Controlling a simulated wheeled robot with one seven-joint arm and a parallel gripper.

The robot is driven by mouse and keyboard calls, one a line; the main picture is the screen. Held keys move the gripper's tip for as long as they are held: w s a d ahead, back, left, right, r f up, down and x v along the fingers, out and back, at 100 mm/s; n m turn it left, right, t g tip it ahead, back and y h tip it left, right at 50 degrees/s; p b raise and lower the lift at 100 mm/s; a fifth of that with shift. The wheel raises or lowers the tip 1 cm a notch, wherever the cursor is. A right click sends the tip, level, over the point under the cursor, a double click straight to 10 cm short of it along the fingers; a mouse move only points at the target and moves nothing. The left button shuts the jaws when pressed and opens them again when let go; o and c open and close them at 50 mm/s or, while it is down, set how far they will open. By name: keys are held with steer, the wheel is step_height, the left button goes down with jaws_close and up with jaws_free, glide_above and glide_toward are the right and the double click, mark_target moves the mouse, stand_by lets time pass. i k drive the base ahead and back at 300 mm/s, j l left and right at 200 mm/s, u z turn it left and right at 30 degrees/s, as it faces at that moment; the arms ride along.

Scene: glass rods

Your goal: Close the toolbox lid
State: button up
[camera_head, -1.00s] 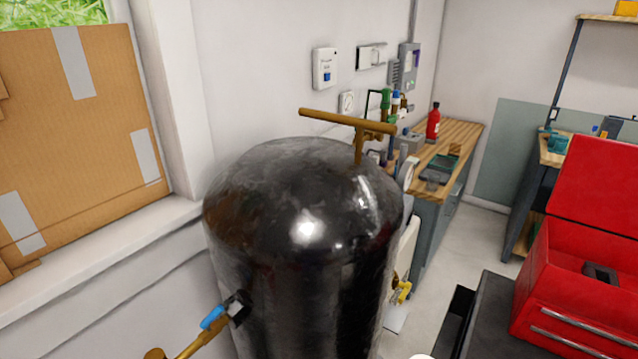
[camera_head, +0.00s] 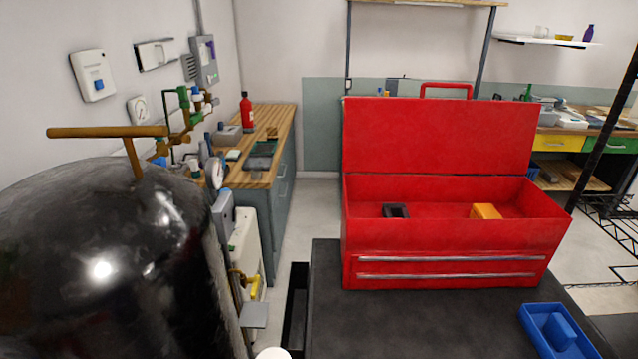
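The red toolbox (camera_head: 450,238) stands on a black work surface right of the middle. Its lid (camera_head: 437,138) is open and stands upright along the back edge, with a red handle (camera_head: 446,87) on top. A black item (camera_head: 395,211) and a yellow-orange item (camera_head: 486,212) lie inside the box. Two metal drawer handles run along its front. My gripper is not in view. A small white rounded thing at the bottom edge is too cut off to identify.
A large black tank (camera_head: 110,270) with a brass bar fills the left. A blue tray (camera_head: 558,332) lies at the black surface's (camera_head: 420,325) front right. A wooden-topped bench (camera_head: 270,130) stands behind. The surface before the toolbox is mostly clear.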

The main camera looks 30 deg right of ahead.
mark_target(421, 134)
steer(key=z, duration=0.85)
